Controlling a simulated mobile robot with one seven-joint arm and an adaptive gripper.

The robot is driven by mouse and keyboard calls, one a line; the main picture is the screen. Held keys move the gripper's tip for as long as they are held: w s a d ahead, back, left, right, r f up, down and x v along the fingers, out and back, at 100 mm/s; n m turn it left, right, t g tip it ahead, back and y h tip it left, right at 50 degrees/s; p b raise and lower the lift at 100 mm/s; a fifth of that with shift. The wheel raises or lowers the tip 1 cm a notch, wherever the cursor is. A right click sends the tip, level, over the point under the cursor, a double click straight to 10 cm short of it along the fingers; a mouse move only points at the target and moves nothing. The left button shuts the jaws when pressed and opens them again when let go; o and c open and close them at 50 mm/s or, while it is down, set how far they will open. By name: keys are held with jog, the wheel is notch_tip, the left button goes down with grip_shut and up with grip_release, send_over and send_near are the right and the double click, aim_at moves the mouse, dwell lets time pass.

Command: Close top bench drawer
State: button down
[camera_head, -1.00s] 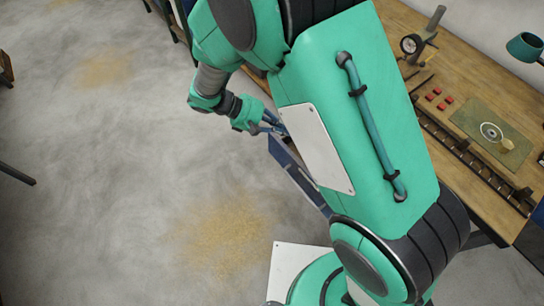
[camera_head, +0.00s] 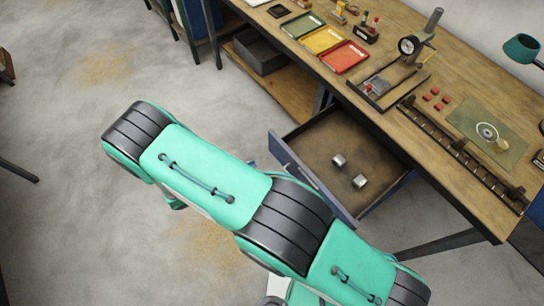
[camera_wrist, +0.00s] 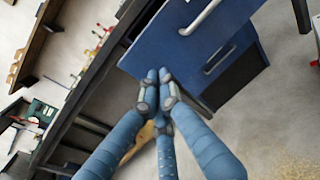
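The top bench drawer (camera_head: 335,130) stands pulled out from under the workbench (camera_head: 385,105) in the head view. Two small metal cylinders (camera_head: 349,171) lie inside it. Its blue front (camera_head: 300,170) is partly covered by my arm. In the wrist view a blue drawer front (camera_wrist: 190,45) with a light bar handle (camera_wrist: 202,18) lies just beyond my gripper (camera_wrist: 158,80). The fingers are together with nothing visible between them. Their tips overlap the panel's lower left edge in the picture; I cannot tell if they touch it. My gripper is hidden in the head view.
Colored trays (camera_head: 322,40), a dial gauge stand (camera_head: 415,45) and a green mat (camera_head: 487,130) are on the bench top. A grey bin (camera_head: 265,52) sits on the lower shelf. The floor (camera_head: 70,200) left of my arm is clear.

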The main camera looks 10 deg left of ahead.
aim_at(278, 154)
jog(key=s+f+n+t, duration=0.1)
jog(key=a+f+t, duration=0.1)
jog(key=f, duration=0.1)
jog(key=s+f+n+t, duration=0.1)
jog(key=f, duration=0.1)
jog(key=shift+s+a+n+y, duration=0.3)
jog(key=shift+s+a+y, duration=0.05)
jog(key=shift+a+y, duration=0.05)
jog(key=shift+w+d, duration=0.1)
jog(key=b+x, duration=0.1)
jog(key=x, duration=1.2)
jog(key=shift+w+d, duration=0.25)
jog(key=shift+w+d, duration=0.1)
jog(key=b+x, duration=0.1)
jog(key=x, duration=3.1)
jog(key=shift+w+d+f+b, duration=0.15)
jog(key=shift+w+d+b, duration=0.05)
jog(key=shift+b, duration=0.1)
jog(key=shift+w+d, duration=0.3)
jog(key=shift+a, duration=0.1)
